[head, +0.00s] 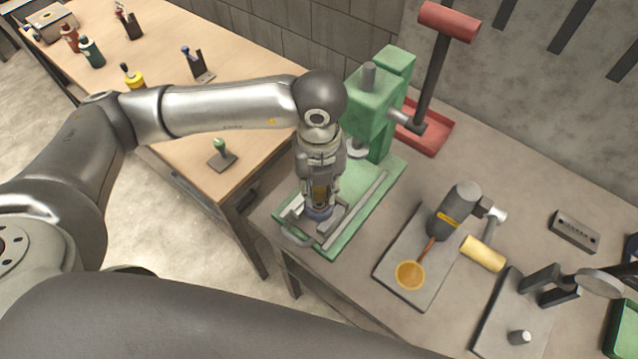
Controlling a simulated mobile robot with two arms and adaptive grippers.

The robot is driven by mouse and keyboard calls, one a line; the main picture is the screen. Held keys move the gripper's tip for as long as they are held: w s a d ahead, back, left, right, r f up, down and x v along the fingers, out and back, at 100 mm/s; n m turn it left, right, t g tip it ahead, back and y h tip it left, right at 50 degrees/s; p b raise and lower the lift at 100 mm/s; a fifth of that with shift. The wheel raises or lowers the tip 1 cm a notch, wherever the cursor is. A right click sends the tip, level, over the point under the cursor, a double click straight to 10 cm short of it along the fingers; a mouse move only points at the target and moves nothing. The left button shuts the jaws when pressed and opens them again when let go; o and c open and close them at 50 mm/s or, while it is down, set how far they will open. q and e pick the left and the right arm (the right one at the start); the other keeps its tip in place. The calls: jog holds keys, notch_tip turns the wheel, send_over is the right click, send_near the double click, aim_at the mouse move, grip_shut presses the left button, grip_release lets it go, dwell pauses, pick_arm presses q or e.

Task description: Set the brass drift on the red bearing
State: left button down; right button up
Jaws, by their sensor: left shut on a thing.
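My left gripper (320,197) points down over the base of the green press (378,105), on the near workbench. It is shut on the brass drift (320,191), a yellowish piece that shows between its fingers. A bluish ring-like part (319,213) shows right below the fingertips, on the press base. I cannot tell whether the drift touches it. I cannot make out a red bearing; the gripper hides part of the base. My right gripper is not in view.
Grey bars (354,212) lie on the press base. A wooden table (250,60) stands at the left.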

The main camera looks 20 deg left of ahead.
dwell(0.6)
pick_arm(q)
jog(key=shift+b, duration=0.55)
dwell(0.7)
jog(key=shift+f+b, duration=1.3)
jog(key=shift+b, duration=0.25)
dwell(1.4)
jog(key=c, duration=1.1)
grip_release()
jog(key=shift+c, duration=0.2)
notch_tip(320, 180, up, 12)
jog(key=shift+r, duration=0.1)
